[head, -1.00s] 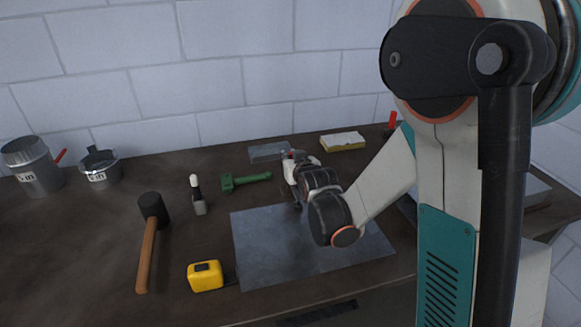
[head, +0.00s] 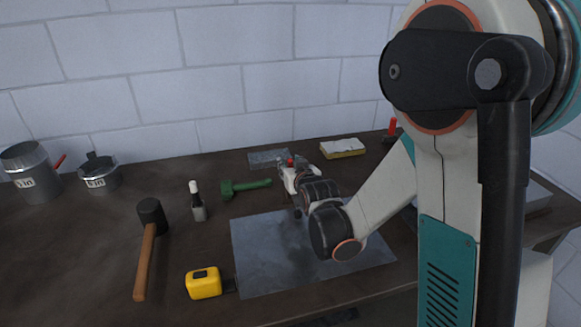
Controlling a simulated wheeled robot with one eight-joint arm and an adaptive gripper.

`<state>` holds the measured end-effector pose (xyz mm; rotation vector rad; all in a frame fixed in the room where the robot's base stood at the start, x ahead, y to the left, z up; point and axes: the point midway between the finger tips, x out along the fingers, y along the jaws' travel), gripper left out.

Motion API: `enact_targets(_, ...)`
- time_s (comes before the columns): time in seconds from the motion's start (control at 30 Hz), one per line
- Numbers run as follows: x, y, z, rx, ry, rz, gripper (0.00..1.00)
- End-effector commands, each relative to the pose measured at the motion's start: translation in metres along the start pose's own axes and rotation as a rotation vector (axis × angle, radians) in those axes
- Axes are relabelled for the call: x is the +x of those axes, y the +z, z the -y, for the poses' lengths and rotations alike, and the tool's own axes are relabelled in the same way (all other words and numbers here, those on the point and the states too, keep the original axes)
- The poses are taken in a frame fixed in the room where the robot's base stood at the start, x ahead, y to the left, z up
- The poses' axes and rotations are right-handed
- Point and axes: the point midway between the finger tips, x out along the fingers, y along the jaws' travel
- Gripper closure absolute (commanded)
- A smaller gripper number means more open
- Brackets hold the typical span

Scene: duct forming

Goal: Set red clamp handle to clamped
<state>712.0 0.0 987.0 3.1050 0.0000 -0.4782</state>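A small red piece (head: 290,161) shows right at the tip of my gripper (head: 287,177). It may be the end of the red clamp handle, but most of it is hidden and I cannot tell whether my gripper touches it. My gripper is over the back edge of the grey metal sheet (head: 265,265), with its fingers too small and covered to read. Another upright red handle (head: 392,126) stands at the back right, partly behind my arm. I cannot tell which is the clamp handle, nor its clamp position.
Two metal cans (head: 30,172) (head: 100,174) stand far left. A sponge-like block (head: 343,148) and a small plate (head: 268,158) lie behind.

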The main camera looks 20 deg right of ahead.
Motion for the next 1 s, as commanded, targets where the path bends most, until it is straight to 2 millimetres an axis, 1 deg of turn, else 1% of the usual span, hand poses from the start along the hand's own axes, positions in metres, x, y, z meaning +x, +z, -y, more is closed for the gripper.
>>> enact_targets(0.17,-0.007,0.000,0.000,0.000,0.000,0.000,0.65)
enact_targets(0.27,-0.019,0.000,0.000,0.000,0.000,0.000,0.65)
enact_targets(0.5,-0.062,0.000,0.000,0.000,0.000,0.000,0.65)
enact_targets(0.7,-0.094,0.001,0.000,0.000,0.000,0.000,0.65)
enact_targets(0.8,-0.105,0.000,0.000,0.000,0.000,0.000,0.65)
enact_targets(1.0,-0.118,0.000,0.000,0.000,0.000,0.000,0.65)
